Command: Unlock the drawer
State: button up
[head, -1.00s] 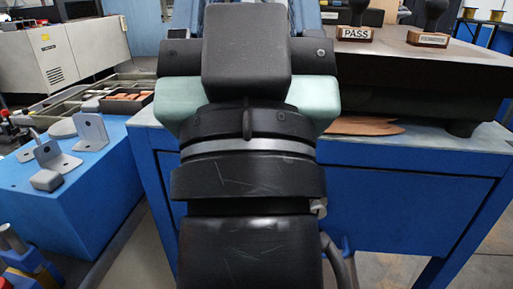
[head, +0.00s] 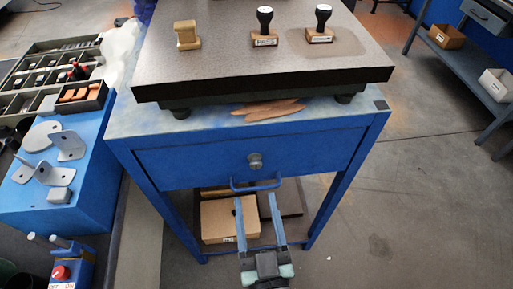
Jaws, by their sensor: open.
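The blue drawer (head: 200,165) is closed in the front of a blue bench. A round metal lock (head: 255,160) sits in the middle of its front, with what may be a key in it; this is too small to tell. A blue bar handle (head: 258,186) is below the lock. My gripper (head: 259,210) is at the bottom middle in the head view, its two long fingers apart and pointing toward the drawer. It is open and empty, below the handle and lock in the picture. Whether the fingertips touch anything cannot be told.
A dark-edged stone plate (head: 230,55) on the bench carries a brass block (head: 187,35) and two stamps (head: 265,27), (head: 320,25). Cardboard boxes (head: 228,220) lie on the lower shelf. A blue block with metal brackets (head: 68,143) stands left. Floor at right is clear.

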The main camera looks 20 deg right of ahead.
aim_at(256, 167)
jog(key=s+f+p, duration=0.1)
jog(key=s+f, duration=0.1)
jog(key=s, duration=0.2)
jog(key=shift+g, duration=0.4)
jog(key=x, duration=1.3)
jog(key=shift+d, duration=0.2)
grip_shut()
dwell(0.5)
